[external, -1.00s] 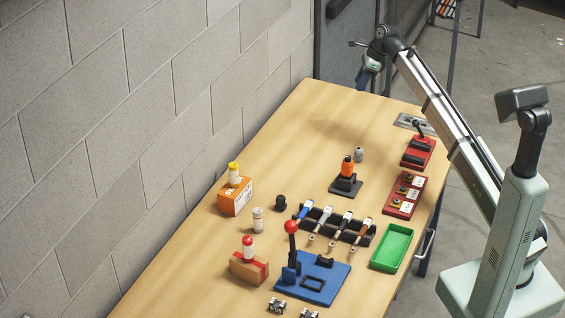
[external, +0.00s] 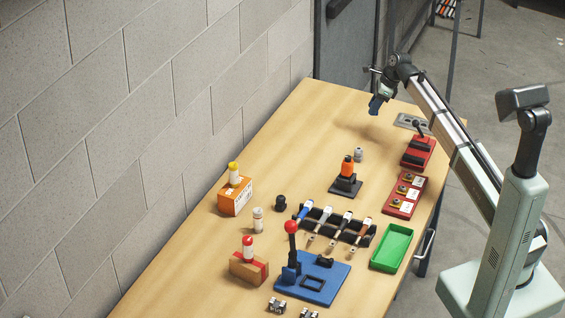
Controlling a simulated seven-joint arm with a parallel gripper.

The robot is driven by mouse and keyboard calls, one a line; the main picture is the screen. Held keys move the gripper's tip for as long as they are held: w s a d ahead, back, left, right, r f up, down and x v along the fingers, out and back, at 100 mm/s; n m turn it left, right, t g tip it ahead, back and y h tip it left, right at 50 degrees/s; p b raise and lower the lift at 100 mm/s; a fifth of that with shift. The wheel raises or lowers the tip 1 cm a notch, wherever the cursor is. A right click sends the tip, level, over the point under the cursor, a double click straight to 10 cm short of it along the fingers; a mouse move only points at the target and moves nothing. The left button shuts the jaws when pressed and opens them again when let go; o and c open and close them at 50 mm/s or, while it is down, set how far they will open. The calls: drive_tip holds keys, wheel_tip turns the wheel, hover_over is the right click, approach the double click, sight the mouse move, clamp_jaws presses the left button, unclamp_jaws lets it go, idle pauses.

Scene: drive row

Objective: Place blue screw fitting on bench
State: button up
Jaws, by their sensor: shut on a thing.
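My gripper (external: 383,91) is over the far end of the wooden bench (external: 320,112), at the upper right of the external view. It is shut on a dark blue piece, the blue screw fitting (external: 376,104), which hangs below the fingers. The fitting is above the bench top, with a soft shadow on the wood beneath. It is small here, and its fine shape cannot be told.
An orange-topped black fixture (external: 346,177) and a small grey part (external: 358,155) stand mid-bench. A blue lever base (external: 318,286) stands nearer. The far left bench is clear.

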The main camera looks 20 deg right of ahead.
wheel_tip(320, 180, down, 10)
drive_tip(key=shift+r, duration=0.1)
idle(0.4)
drive_tip(key=o, duration=1)
drive_tip(key=v, duration=1.2)
drive_tip(key=shift+a+r, duration=0.1)
